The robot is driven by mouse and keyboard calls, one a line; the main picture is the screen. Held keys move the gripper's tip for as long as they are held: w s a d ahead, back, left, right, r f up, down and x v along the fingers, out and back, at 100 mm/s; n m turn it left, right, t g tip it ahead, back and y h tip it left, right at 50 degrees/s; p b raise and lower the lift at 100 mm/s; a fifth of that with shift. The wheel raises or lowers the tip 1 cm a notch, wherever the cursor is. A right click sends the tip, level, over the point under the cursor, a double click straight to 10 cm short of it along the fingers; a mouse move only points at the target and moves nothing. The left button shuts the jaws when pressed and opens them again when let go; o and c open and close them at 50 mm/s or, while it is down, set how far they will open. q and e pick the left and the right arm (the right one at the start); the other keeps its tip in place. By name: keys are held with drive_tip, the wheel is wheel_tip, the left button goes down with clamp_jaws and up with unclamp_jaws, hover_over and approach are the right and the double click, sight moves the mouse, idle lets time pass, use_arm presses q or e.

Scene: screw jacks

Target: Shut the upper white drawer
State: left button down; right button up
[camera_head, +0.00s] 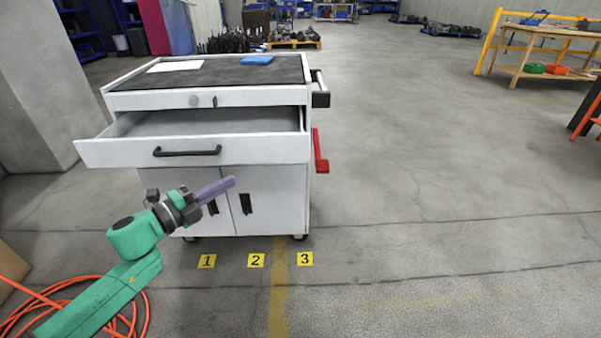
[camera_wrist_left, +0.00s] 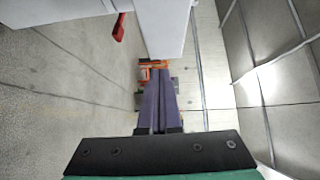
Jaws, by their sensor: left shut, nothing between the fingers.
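The white cabinet (camera_head: 255,205) stands ahead of me with a drawer (camera_head: 193,152) pulled out toward me. This drawer has a black bar handle (camera_head: 187,152), and its visible inside looks empty. Above it, a shallow front panel (camera_head: 240,97) with a round knob and a small dark handle sits flush. My left gripper (camera_head: 229,183) is shut and empty, its purple fingers together, below and in front of the open drawer's front. In the left wrist view the shut fingers (camera_wrist_left: 159,75) point toward a white part of the cabinet (camera_wrist_left: 163,30). No contact shows. My right gripper is not in view.
Cabinet doors (camera_head: 228,200) with dark handles are shut below the drawer. A red side handle (camera_head: 320,152) sticks out on the right. An orange hose (camera_head: 75,300) lies at lower left, beside a grey pillar (camera_head: 35,75) farther back. Open floor lies to the right.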

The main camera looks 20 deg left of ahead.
use_arm(q)
drive_tip(key=shift+w+a+r+b+x, duration=0.15)
drive_tip(key=shift+a+b+x, duration=0.15)
drive_tip(key=shift+x, duration=1.75)
drive_tip(key=shift+w+a+r+b+x, duration=0.2)
drive_tip(key=shift+a+x, duration=0.2)
drive_tip(key=shift+x, duration=1.65)
drive_tip(key=shift+w+a+r+b+x, duration=0.1)
drive_tip(key=shift+w+a+b+x, duration=0.2)
drive_tip(key=shift+x, duration=1.8)
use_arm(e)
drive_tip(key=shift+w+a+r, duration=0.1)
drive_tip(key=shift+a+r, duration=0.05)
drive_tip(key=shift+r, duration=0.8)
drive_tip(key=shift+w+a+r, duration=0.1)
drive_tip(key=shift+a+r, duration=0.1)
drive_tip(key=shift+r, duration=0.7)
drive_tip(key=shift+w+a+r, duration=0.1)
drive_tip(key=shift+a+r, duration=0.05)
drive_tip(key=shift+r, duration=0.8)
use_arm(q)
drive_tip(key=shift+s+a, duration=0.1)
drive_tip(key=shift+s, duration=0.05)
